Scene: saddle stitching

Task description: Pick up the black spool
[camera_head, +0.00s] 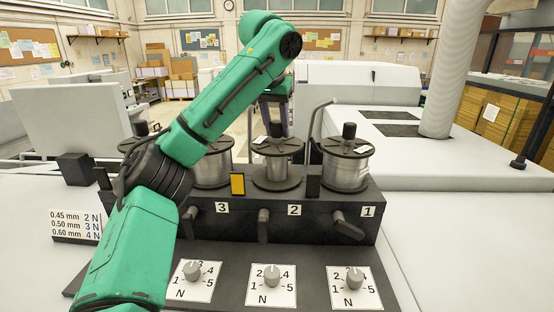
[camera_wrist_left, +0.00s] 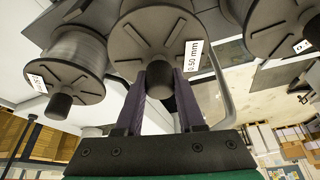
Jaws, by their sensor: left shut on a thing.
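My left gripper (camera_head: 277,116) points down from above onto the middle spool. In the left wrist view, its two dark fingers (camera_wrist_left: 160,88) are shut on the black top knob of the middle spool (camera_wrist_left: 158,30), labelled 0.50 mm. I cannot tell whether this spool touches the block. My right gripper is not in view.
The black block (camera_head: 330,205) carries several levers, with dials (camera_head: 272,280) in front. A bent metal rod (camera_head: 313,120) rises behind the middle and right spools. A size card (camera_head: 77,224) stands at left. The white surface (camera_head: 455,240) at right is clear.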

